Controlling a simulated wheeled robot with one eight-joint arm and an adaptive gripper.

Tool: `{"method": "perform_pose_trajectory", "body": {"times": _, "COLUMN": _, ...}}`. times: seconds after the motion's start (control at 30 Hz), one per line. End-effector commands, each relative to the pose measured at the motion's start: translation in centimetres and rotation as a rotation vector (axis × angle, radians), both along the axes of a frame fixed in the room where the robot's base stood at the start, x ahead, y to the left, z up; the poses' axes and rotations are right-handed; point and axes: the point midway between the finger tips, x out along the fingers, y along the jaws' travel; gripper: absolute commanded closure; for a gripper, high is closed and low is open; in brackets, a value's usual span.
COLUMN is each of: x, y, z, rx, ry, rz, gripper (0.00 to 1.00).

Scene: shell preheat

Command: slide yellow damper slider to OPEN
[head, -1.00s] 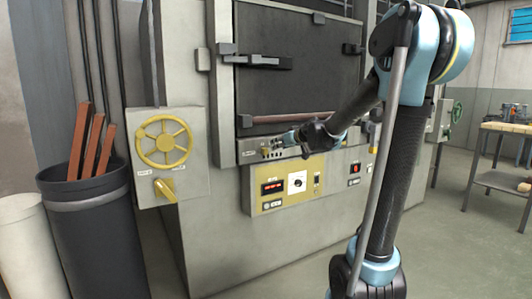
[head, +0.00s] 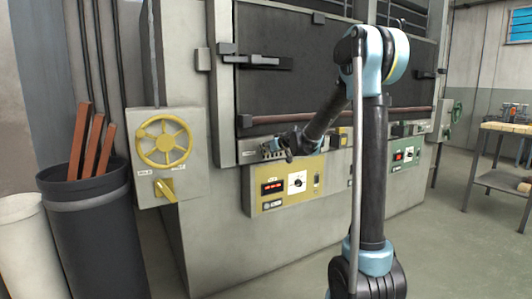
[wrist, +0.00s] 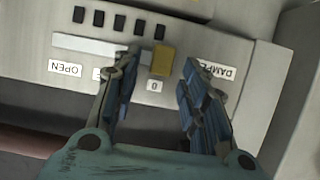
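In the wrist view the yellow damper slider (wrist: 163,61) is a small block at the right end of a pale horizontal slot (wrist: 85,46). The OPEN label (wrist: 65,69) is below the slot's left end, and the DAMPER label (wrist: 217,70) is right of the slider. My gripper (wrist: 161,66) is open, with one fingertip on each side of the slider. In the head view my gripper (head: 274,147) is at the panel under the furnace door and hides the slider.
Several dark marks (wrist: 120,22) line the panel above the slot. A reddish bar (head: 300,117) runs along the door's lower edge. Below is a yellow control panel (head: 285,189). A yellow handwheel (head: 163,142) and a bin with red bars (head: 88,205) stand left.

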Motion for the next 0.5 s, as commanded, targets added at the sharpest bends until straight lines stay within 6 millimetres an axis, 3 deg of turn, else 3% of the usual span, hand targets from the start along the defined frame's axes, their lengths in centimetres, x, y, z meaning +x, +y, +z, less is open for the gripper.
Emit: {"method": "perform_pose_trajectory", "body": {"times": 0.5, "x": 1.14, "y": 0.81, "z": -0.6, "rx": 0.001, "ry": 0.001, "rz": 0.0, "gripper": 0.6}}
